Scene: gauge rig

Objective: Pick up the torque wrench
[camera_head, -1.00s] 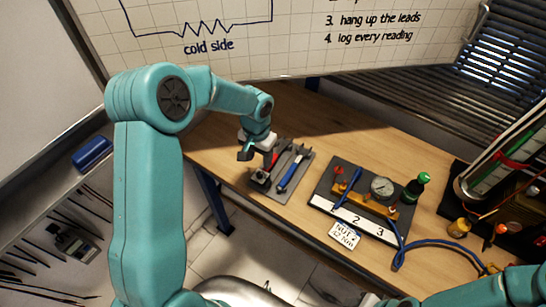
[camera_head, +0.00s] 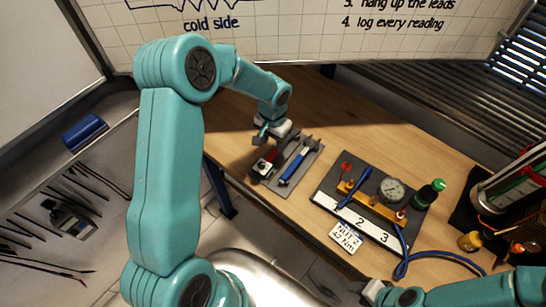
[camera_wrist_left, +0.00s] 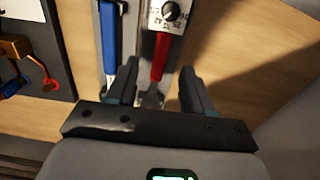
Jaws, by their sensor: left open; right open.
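A grey tool tray (camera_head: 309,168) lies on the bench in the head view. It holds a red-handled tool (camera_head: 272,154) and a blue-handled tool (camera_head: 294,166); I cannot tell for certain which is the torque wrench. In the left wrist view, the red handle (camera_wrist_left: 159,57) points at a box with a dial (camera_wrist_left: 168,14), and the blue handle (camera_wrist_left: 108,40) lies to its left. My left gripper (camera_head: 268,138) is open above the tray, its fingers (camera_wrist_left: 158,84) on either side of the red tool's line. My right gripper (camera_head: 368,294) is open at the bottom edge, fingertips barely visible.
A dark gauge board (camera_head: 327,187) with a round gauge (camera_head: 391,189) and a blue hose (camera_head: 440,253) is right of the tray. A green-capped bottle (camera_head: 430,193) stands beside it. A tag (camera_head: 346,237) lies in front. Bare bench (camera_head: 385,125) is behind.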

